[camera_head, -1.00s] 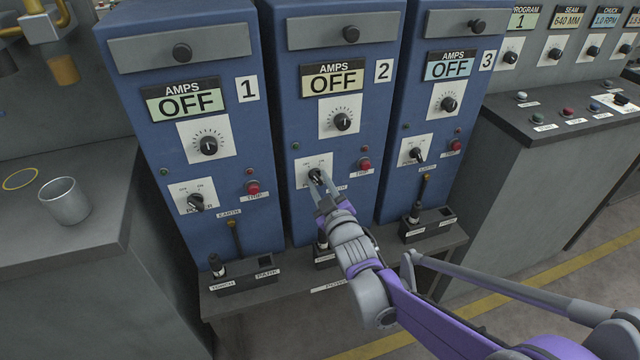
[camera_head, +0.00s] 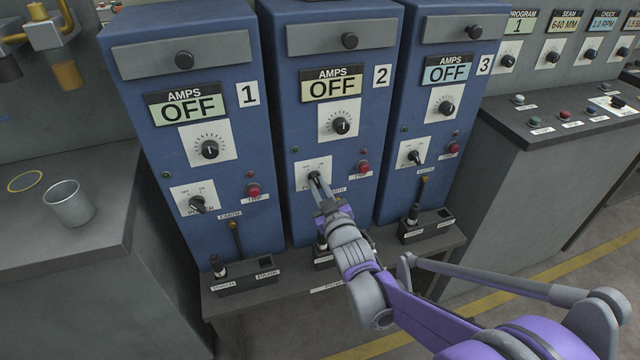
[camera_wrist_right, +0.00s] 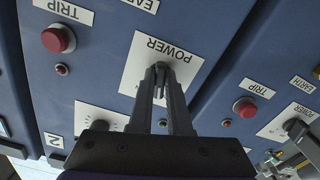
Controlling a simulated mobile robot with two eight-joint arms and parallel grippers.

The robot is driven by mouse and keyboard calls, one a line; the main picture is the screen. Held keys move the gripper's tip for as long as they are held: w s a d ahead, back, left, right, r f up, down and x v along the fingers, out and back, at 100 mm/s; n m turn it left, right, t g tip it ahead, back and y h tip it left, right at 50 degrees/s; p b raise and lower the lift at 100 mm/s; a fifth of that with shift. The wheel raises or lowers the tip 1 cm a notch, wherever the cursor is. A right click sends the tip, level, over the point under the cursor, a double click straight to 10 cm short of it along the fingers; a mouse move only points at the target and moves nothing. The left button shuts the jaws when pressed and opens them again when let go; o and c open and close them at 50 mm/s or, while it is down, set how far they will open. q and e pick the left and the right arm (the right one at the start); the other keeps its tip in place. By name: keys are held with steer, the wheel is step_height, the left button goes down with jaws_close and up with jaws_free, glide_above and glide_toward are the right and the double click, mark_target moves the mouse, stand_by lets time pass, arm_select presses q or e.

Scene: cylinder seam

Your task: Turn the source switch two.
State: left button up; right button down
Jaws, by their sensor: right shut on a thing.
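Power source 2 (camera_head: 311,118) is the middle of three blue cabinets, and its amps display (camera_head: 332,85) reads OFF. Its power switch (camera_head: 314,175) is a small black knob on a white plate low on the front panel. My right gripper (camera_head: 317,181) reaches up to it from below and is shut on the knob. In the right wrist view the two fingers (camera_wrist_right: 160,80) close over the knob in front of the white POWER plate (camera_wrist_right: 139,53). The fingers hide most of the knob, so its exact angle is unclear. My left gripper is not in view.
Source 1 (camera_head: 262,150) and source 3 (camera_head: 397,110) stand close on either side, both reading OFF. A red trip button (camera_head: 363,167) sits right of the held switch. A metal cup (camera_head: 68,203) stands on the left bench.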

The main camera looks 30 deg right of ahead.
steer(key=m+p, duration=0.2)
steer(key=m, duration=0.2)
steer(key=shift+a+m, duration=0.1)
steer(key=shift+m, duration=0.2)
steer(key=m+p, duration=0.1)
steer(key=m, duration=0.3)
steer(key=shift+a+m+p, duration=0.1)
steer(key=shift+m+p, duration=0.2)
steer(key=shift+p, duration=0.05)
steer(key=c, duration=0.9)
jaws_free()
steer(key=shift+o, duration=0.2)
steer(key=v, duration=1)
steer(key=shift+s+a+p, duration=0.2)
steer(key=shift+s+p, duration=0.15)
steer(key=shift+p, duration=0.05)
